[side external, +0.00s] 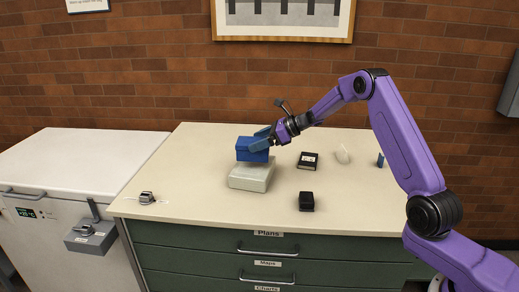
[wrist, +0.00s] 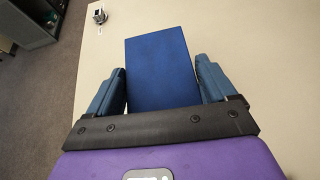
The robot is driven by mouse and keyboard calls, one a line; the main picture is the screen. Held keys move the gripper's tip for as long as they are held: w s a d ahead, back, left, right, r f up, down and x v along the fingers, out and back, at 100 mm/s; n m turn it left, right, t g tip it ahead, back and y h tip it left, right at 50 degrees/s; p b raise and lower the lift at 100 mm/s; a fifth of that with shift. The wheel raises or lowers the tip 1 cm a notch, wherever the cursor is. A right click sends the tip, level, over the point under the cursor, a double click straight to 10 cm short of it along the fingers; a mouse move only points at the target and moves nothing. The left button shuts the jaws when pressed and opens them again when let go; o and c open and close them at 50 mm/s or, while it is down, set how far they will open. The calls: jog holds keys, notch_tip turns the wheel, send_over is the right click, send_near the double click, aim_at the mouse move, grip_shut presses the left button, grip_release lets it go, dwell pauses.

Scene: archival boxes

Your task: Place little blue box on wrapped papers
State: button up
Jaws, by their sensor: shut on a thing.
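The little blue box (side external: 251,153) is at the end of my gripper (side external: 264,139), over the pale grey-green block (side external: 251,175) that looks to be the wrapped papers. Whether the box touches the block or hangs just above it I cannot tell. In the wrist view the blue box (wrist: 162,65) lies between the two blue fingers of my gripper (wrist: 164,85), which are shut on it. The block is hidden in the wrist view.
A black box (side external: 308,161), a smaller black item (side external: 306,201), a clear rounded item (side external: 343,154) and a small blue item (side external: 380,160) stand to the right. A small metallic device (side external: 147,198) is at the left. The front middle of the cabinet top (side external: 215,210) is clear.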

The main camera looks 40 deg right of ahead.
jog(key=shift+f, duration=1.55)
jog(key=shift+f, duration=0.15)
jog(key=o, duration=0.9)
jog(key=shift+o, duration=0.2)
jog(key=shift+d+r, duration=0.1)
jog(key=shift+r, duration=0.1)
jog(key=v, duration=1.1)
jog(key=shift+s+d, duration=0.15)
jog(key=shift+s, duration=0.25)
